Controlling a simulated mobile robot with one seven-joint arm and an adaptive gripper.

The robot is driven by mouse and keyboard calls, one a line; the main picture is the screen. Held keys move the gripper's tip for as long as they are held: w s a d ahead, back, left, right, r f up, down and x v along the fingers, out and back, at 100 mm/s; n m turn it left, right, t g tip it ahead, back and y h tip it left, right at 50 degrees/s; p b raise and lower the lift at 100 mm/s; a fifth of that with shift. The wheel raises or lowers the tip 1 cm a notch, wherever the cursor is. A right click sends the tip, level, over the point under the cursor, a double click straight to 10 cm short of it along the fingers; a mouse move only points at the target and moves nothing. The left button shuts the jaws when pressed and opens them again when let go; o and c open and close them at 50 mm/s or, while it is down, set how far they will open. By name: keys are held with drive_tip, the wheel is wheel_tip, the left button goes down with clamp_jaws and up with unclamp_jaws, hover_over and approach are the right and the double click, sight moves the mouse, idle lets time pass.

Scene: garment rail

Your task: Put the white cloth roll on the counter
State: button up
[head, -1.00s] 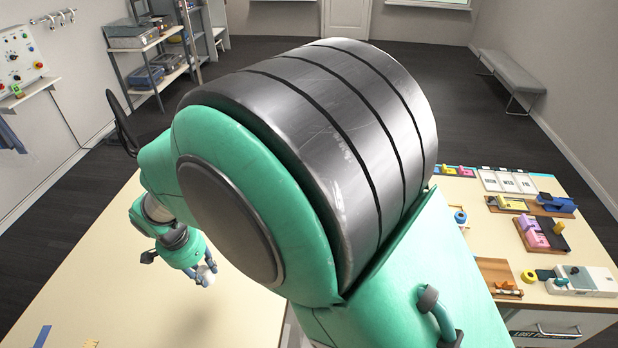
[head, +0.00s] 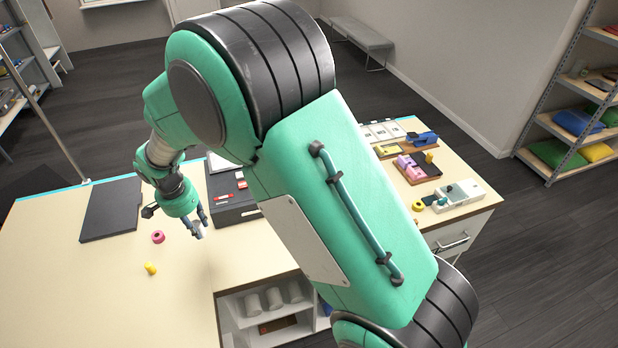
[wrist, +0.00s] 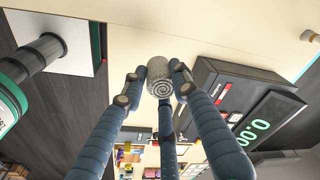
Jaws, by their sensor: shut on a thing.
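My gripper (head: 200,226) is shut on the white cloth roll (wrist: 160,82), a light-coloured spiral between its blue fingers in the wrist view. In the head view only a small pale part of the roll (head: 197,232) shows at the fingertips. My gripper points down over the beige counter (head: 100,285), near its front edge and left of the black device. I cannot tell whether the roll touches the counter top.
A black device (wrist: 260,108) with a lit green display is close to the right. Several pale rolls (head: 273,298) stand in the shelf below.

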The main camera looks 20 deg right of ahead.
drive_tip(key=w+d+m+p, duration=0.15)
drive_tip(key=w+d, duration=0.45)
drive_tip(key=d, duration=1.6)
drive_tip(key=w+d+m+b, duration=0.1)
drive_tip(key=w+d+m, duration=0.35)
drive_tip(key=d, duration=1.75)
drive_tip(key=s+d+p, duration=0.1)
drive_tip(key=s+d, duration=0.2)
drive_tip(key=d, duration=1.2)
drive_tip(key=s+d, duration=0.3)
drive_tip(key=d, duration=1.1)
wheel_tip(320, 180, down, 11)
drive_tip(key=shift+a+f, duration=0.1)
drive_tip(key=shift+a, duration=0.05)
drive_tip(key=shift+h, duration=0.3)
drive_tip(key=w+d, duration=0.2)
drive_tip(key=w, duration=0.2)
drive_tip(key=w+d+f+p, duration=0.1)
drive_tip(key=w+d, duration=0.2)
drive_tip(key=w, duration=0.2)
drive_tip(key=w+d+p, duration=0.1)
drive_tip(key=w+d, duration=0.1)
drive_tip(key=w, duration=0.3)
drive_tip(key=shift+d+f, duration=0.25)
drive_tip(key=shift+d, duration=0.1)
